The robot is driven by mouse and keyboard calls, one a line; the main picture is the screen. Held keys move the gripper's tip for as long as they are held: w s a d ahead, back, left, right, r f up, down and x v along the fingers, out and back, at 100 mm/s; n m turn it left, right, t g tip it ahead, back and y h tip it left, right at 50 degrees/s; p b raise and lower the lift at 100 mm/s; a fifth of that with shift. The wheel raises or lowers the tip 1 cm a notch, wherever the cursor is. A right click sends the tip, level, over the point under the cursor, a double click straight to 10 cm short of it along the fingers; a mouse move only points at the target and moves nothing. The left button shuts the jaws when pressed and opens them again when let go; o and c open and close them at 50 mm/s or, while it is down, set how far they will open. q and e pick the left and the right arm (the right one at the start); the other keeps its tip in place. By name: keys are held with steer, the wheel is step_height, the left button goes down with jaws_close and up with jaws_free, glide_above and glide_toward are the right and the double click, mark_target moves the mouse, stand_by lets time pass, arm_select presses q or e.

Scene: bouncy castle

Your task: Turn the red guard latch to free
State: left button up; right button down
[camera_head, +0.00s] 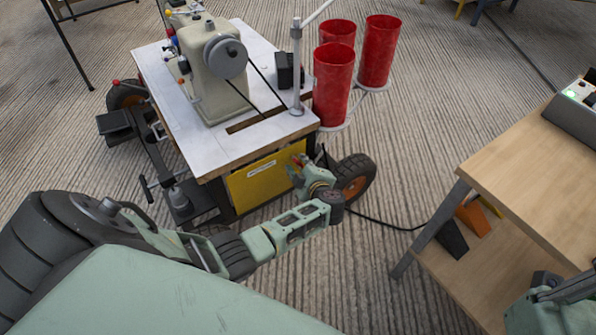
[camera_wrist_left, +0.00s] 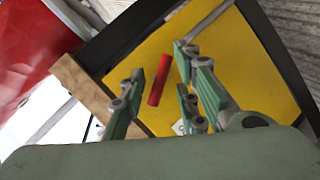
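The red guard latch (camera_wrist_left: 159,82) is a short red bar on the yellow guard panel (camera_wrist_left: 226,60), tilted in the left wrist view. The panel (camera_head: 250,187) is also in the head view, on the front of the machine cart. My left gripper (camera_head: 300,172) is right at the panel, near its right edge. In the left wrist view my left gripper (camera_wrist_left: 160,68) is open, one finger on each side of the latch, with gaps to both. In the head view the fingers mostly cover the latch. Green and dark parts at the lower right look like my right arm; its fingers are unclear.
The cart's white top (camera_head: 180,100) carries a beige machine (camera_head: 212,85) with a wheel and belt. A black tyre (camera_head: 354,178) is right of my left gripper. A wooden table (camera_head: 530,165) stands at right.

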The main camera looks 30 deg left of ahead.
arm_select(q)
steer(key=shift+a+f+n+t+b, duration=0.1)
steer(key=shift+n+t+b, duration=0.35)
steer(key=shift+b, duration=0.95)
steer(key=s+d+r+m+t+h+p, duration=0.55)
steer(key=d+r+m+p, duration=0.35)
steer(key=p, duration=0.6)
steer(key=s+d+f+m+g+h+p, duration=0.3)
steer(key=s+d+f+m+p, duration=0.1)
steer(key=s, duration=0.6)
steer(key=s+d+f+m+g+h+p, duration=0.2)
steer(key=s+f+m+p, duration=0.5)
steer(key=s, duration=0.4)
steer(key=shift+d+g+h, duration=0.4)
steer(key=shift+d+h, duration=0.25)
steer(key=shift+d, duration=0.3)
steer(key=shift+f, duration=0.1)
